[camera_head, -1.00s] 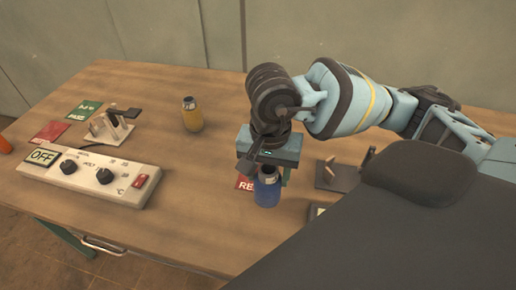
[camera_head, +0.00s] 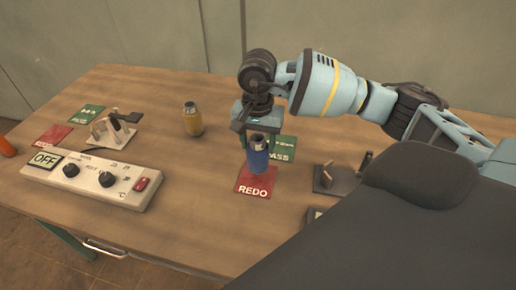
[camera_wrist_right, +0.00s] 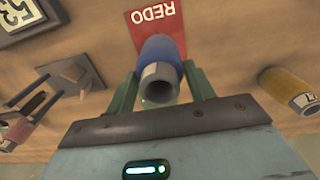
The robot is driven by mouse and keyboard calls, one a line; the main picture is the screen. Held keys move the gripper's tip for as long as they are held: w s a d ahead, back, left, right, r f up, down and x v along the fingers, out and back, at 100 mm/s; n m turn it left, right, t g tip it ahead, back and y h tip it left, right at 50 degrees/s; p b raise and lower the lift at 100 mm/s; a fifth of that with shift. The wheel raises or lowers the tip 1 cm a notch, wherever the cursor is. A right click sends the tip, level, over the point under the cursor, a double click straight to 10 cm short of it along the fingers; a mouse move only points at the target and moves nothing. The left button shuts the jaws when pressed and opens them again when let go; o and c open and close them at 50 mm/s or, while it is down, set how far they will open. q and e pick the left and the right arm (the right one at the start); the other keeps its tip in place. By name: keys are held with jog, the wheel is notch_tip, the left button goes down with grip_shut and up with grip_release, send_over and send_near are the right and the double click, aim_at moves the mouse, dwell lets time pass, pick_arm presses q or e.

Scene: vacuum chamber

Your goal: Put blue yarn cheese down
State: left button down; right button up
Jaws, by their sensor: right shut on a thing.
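The blue yarn cheese (camera_head: 258,156) is a blue cylinder with a dark grey top end. It is upright at the back part of the red REDO card (camera_head: 254,186). My right gripper (camera_head: 259,134) is above it, with its fingers shut on it. In the right wrist view the blue yarn cheese (camera_wrist_right: 160,62) sits between the green fingers of the gripper (camera_wrist_right: 160,88), and the REDO card (camera_wrist_right: 158,24) lies beyond it. I cannot tell whether its base touches the card. My left gripper is not in view.
A green PASS card (camera_head: 283,149) lies just behind. A yellow yarn cheese (camera_head: 192,120) stands to the left. A control box (camera_head: 90,178), a peg stand (camera_head: 110,130) and other cards are at the left. A dark stand (camera_head: 340,180) is at the right. The table's front middle is clear.

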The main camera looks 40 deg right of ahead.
jog(key=shift+f, duration=1.4)
jog(key=shift+f, duration=0.15)
jog(key=o, duration=1.3)
jog(key=shift+c, duration=0.2)
notch_tip(320, 180, up, 12)
jog(key=shift+r, duration=0.2)
jog(key=shift+f, duration=0.1)
